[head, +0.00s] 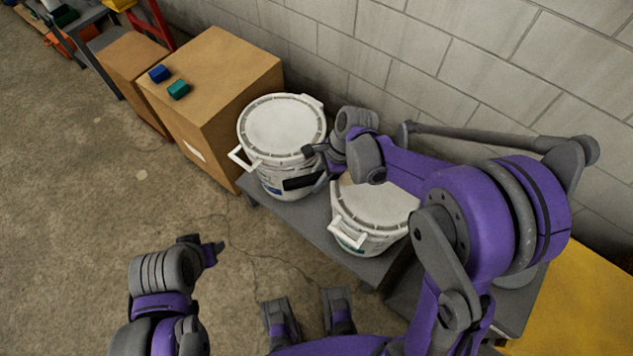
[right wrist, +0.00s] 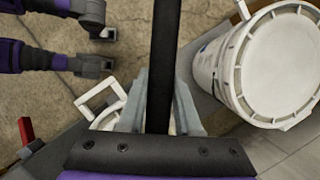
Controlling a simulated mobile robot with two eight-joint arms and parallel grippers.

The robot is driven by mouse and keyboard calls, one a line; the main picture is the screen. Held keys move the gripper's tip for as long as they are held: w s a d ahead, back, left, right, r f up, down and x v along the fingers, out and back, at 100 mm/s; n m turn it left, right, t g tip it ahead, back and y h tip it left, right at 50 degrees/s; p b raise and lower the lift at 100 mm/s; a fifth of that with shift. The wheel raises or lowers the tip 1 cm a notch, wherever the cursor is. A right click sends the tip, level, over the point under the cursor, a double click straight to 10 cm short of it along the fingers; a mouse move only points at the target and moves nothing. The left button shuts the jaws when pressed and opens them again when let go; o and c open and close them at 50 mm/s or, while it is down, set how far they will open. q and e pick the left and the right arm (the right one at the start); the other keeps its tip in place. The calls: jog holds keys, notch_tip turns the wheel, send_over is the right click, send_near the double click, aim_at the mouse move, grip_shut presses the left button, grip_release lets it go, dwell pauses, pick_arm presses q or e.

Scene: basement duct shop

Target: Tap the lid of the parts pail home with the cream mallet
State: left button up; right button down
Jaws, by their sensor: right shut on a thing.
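Two white lidded pails stand on a low grey bench. The left pail (head: 268,175) has a pale ribbed lid (head: 283,128) and a side handle; it also shows in the right wrist view (right wrist: 215,70). The nearer pail (head: 362,238) has its lid (head: 380,205) partly behind my right arm. I cannot tell which is the parts pail or whether either lid is fully seated. My right gripper (head: 318,165) is shut on a dark bar (right wrist: 162,60), apparently the mallet's handle, beside the left pail. No cream head shows clearly. My left gripper (head: 212,250) hangs over the floor, its jaws unclear.
A cardboard box (head: 215,80) with a blue block (head: 160,74) and a green block (head: 178,89) on top stands left of the pails. A block wall (head: 400,60) runs behind. A yellow surface (head: 585,300) is at right.

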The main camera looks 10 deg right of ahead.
jog(key=shift+s+a+f+m, duration=0.1)
jog(key=shift+s+f+m, duration=0.05)
jog(key=shift+f+m, duration=0.15)
jog(key=shift+f+b, duration=1.5)
jog(key=shift+f, duration=0.55)
jog(key=shift+f+b, duration=0.2)
jog(key=shift+b, duration=0.2)
jog(key=shift+r+p, duration=1.25)
jog(key=shift+r, duration=0.75)
